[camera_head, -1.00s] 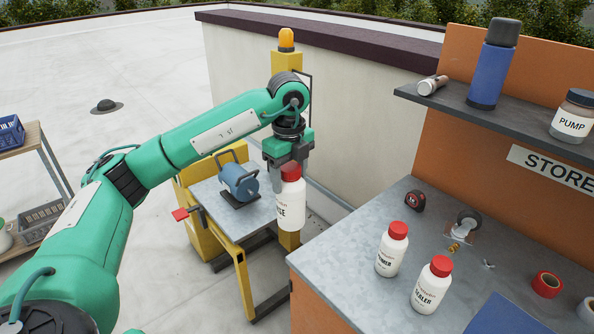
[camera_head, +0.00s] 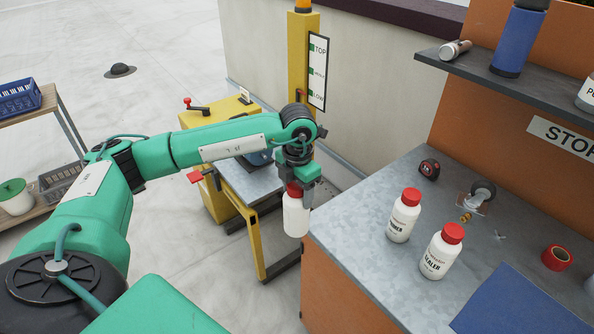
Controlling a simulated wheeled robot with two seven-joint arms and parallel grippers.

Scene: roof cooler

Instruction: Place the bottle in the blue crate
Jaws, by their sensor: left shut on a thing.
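My left gripper (camera_head: 295,182) is shut on a white bottle (camera_head: 296,216) with a red cap, gripping it near the cap. The bottle hangs roughly upright in the air, beside the left edge of the metal-topped bench and in front of the yellow lift table. Its label does not show now. The blue crate (camera_head: 20,99) sits on the top shelf of a rack at the far left, well away from the bottle. My right gripper is out of view.
Two more red-capped white bottles, one (camera_head: 404,215) behind a sealer bottle (camera_head: 441,251), stand on the bench (camera_head: 350,240). A tape measure (camera_head: 429,169), a caster (camera_head: 482,191) and red tape (camera_head: 556,257) lie there too. The yellow lift table (camera_head: 252,184) stands behind my left arm. Open floor lies left of it.

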